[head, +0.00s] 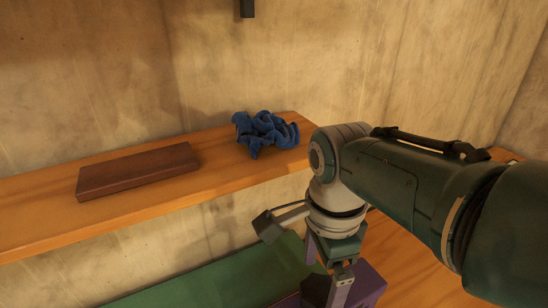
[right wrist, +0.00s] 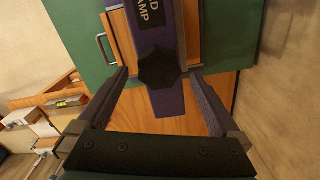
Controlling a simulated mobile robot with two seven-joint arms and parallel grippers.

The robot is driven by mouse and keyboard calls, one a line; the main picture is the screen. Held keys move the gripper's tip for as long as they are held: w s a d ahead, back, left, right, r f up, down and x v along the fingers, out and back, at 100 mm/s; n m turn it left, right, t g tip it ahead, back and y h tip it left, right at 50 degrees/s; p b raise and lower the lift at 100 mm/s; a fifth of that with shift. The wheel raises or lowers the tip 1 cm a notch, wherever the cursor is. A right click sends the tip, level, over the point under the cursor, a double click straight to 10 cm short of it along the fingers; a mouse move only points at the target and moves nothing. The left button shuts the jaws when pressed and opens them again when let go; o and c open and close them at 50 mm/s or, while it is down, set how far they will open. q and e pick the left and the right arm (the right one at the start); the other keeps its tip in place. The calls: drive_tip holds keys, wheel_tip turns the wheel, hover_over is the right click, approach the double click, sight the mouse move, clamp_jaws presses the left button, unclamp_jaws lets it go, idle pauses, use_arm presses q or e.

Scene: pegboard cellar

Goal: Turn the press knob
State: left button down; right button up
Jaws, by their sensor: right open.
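The press is a purple body (right wrist: 185,25) with a black label patch showing partial white lettering, seen in the right wrist view. Its dark, many-sided knob (right wrist: 160,70) shows at the middle of that view. My right gripper (right wrist: 160,76) is open, with one finger on each side of the knob and a visible gap on both sides. My left gripper is not in view.
A wooden shelf (head: 40,215) on the wall holds a brown flat block (head: 138,170) and a crumpled blue cloth (head: 265,134), close to my right arm. A green surface (head: 215,275) lies below.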

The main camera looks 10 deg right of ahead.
sight(319, 289)
wheel_tip(319, 289, up, 6)
drive_tip(key=shift+f+p, duration=0.1)
drive_tip(key=shift+p, duration=1.05)
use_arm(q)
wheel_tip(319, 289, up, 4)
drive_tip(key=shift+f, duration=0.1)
use_arm(e)
drive_tip(key=shift+r, duration=0.9)
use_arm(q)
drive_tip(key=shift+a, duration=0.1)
use_arm(e)
drive_tip(key=s+d+n+t, duration=0.3)
drive_tip(key=s+d+n, duration=0.5)
drive_tip(key=s+n, duration=0.5)
drive_tip(key=s+a+r+n, duration=0.1)
drive_tip(key=s+r+n, duration=0.5)
drive_tip(key=s, duration=0.2)
use_arm(q)
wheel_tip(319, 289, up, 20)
drive_tip(key=p, duration=2)
use_arm(e)
wheel_tip(319, 289, up, 19)
drive_tip(key=shift+w+t, duration=0.3)
drive_tip(key=shift+w, duration=0.05)
